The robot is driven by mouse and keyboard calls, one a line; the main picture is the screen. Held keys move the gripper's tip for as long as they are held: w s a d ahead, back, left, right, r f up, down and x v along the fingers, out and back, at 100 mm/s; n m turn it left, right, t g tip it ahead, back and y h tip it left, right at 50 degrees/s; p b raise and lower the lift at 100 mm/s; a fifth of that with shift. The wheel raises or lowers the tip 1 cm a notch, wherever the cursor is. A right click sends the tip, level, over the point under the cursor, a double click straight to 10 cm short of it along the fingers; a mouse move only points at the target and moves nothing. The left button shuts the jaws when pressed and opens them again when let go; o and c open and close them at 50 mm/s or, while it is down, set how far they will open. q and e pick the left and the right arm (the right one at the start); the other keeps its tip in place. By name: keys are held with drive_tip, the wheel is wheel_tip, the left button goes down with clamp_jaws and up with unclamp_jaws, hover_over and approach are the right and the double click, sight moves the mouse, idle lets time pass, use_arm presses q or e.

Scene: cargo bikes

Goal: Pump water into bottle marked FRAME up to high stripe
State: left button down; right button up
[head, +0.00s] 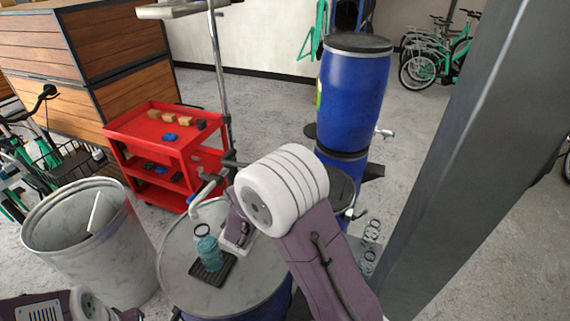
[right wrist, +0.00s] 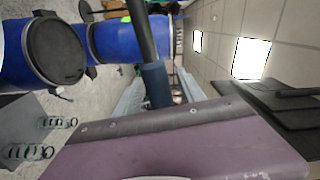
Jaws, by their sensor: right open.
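A translucent teal bottle (head: 207,250) stands upright on a small black tray (head: 213,271) on the grey drum lid (head: 180,255). A ring shows at its top; no marking or stripe is readable, and I cannot tell its water level. The pump's pale curved spout (head: 197,200) is just above and left of the bottle mouth. In the right wrist view a dark rod with a blue sleeve (right wrist: 156,84) is close in front of my right gripper (right wrist: 225,100), which is open. In the head view my arm's white joint largely hides that gripper. My left gripper is out of view.
Stacked blue barrels (head: 353,95) stand behind my right arm. A red cart (head: 165,130) with small items is behind the drum, and a grey bin (head: 75,255) is to its left. A thick grey post (head: 445,160) is at right.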

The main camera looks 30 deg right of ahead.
drive_tip(key=v, duration=0.8)
drive_tip(key=shift+s+a+b, duration=0.2)
drive_tip(key=shift+a+b, duration=0.05)
drive_tip(key=shift+b, duration=0.15)
drive_tip(key=w+d+m+g+h+p, duration=0.3)
drive_tip(key=d+g+p, duration=0.3)
drive_tip(key=p, duration=1.4)
drive_tip(key=d+m+h, duration=0.1)
drive_tip(key=d, duration=0.2)
drive_tip(key=shift+r+m, duration=0.25)
drive_tip(key=shift+m, duration=0.05)
